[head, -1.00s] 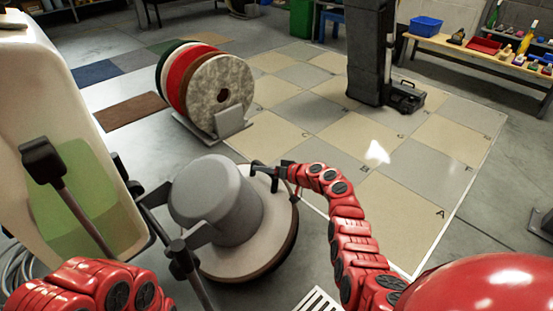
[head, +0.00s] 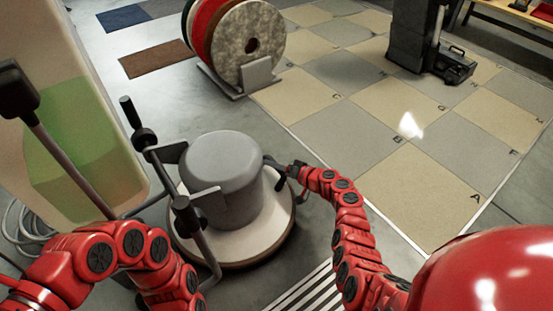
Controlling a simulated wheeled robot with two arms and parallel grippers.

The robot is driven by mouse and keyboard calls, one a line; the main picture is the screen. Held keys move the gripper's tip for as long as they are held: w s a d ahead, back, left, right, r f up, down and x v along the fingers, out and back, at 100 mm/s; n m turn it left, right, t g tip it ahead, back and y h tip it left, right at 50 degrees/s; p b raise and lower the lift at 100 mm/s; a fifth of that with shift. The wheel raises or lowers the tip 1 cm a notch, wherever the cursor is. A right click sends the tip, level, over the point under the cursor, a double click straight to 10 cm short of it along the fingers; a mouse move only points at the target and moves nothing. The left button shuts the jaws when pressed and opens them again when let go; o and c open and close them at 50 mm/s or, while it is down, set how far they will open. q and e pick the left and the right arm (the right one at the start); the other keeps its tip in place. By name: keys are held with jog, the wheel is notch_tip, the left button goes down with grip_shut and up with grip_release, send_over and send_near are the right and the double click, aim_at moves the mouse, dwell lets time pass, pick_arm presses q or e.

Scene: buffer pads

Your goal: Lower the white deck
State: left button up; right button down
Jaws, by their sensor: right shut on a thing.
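The white deck (head: 265,229) is the round skirt of a floor machine. A grey motor housing (head: 222,172) sits on it, and a brownish rim shows under its edge. I cannot tell whether the deck rests flat on the floor or is slightly raised. My right gripper (head: 284,177) is at the deck's far right edge, shut on a dark handle there (head: 272,163); the fingertips are small and partly hidden. My left arm comes in at the lower left and bends down out of the picture, so its gripper is not seen.
A dark handle frame (head: 150,148) rises left of the housing, near a pale tank with green liquid (head: 85,170). A rack of round pads (head: 245,45) stands behind. A striped grate (head: 305,290) lies in front.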

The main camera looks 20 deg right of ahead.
pick_arm(q)
jog(key=shift+s+f, duration=0.1)
pick_arm(e)
jog(key=shift+s+a+f, duration=0.1)
jog(key=shift+a+f, duration=0.05)
jog(key=shift+f, duration=0.1)
jog(key=c, duration=0.7)
grip_release()
jog(key=shift+o, duration=0.2)
jog(key=shift+s+d+r, duration=0.15)
jog(key=shift+s+d, duration=0.1)
pick_arm(q)
jog(key=w+d+r+t+y+p, duration=0.1)
jog(key=w+d+r+y+p, duration=0.1)
jog(key=r+p, duration=0.5)
jog(key=shift+w+r+t, duration=0.4)
jog(key=shift+w+r, duration=0.2)
jog(key=shift+r, duration=0.25)
pick_arm(e)
jog(key=v, duration=1.6)
jog(key=shift+s+d, duration=0.25)
pick_arm(q)
jog(key=shift+d, duration=0.1)
